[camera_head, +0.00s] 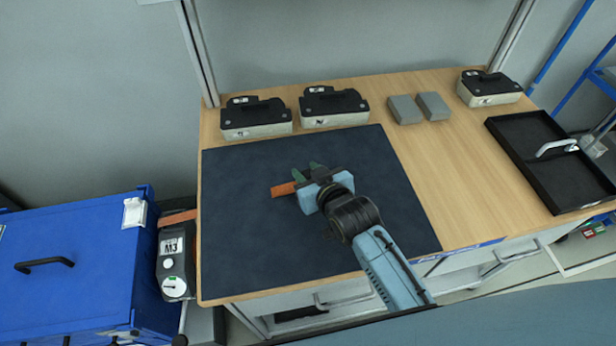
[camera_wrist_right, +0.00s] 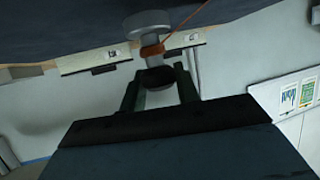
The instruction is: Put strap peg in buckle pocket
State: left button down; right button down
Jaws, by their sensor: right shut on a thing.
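My right gripper (camera_head: 306,172) is over the dark mat (camera_head: 260,240). In the wrist view the right gripper (camera_wrist_right: 158,76) has its two dark green fingers on either side of a dark, rounded end. That end belongs to a grey peg-like piece (camera_wrist_right: 148,26) with an orange collar and a thin orange line running off it; I take it for the strap peg. A flat orange piece (camera_head: 283,189) shows left of the fingers in the head view; its link to the peg is hidden. I cannot make out a buckle pocket. My left gripper is not in view.
Several black-and-cream cases (camera_head: 255,118) stand along the back of the wooden bench. Two grey blocks (camera_head: 405,109) sit beside them. A black tray (camera_head: 545,165) is at the right. A blue cabinet (camera_head: 70,265) and a gauge unit (camera_head: 174,270) stand left. Much of the mat is clear.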

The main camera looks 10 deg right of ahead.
jog(key=shift+f, duration=0.7)
jog(key=shift+f, duration=0.2)
jog(key=c, duration=1)
grip_release()
jog(key=shift+c, duration=0.2)
jog(key=shift+r, duration=0.1)
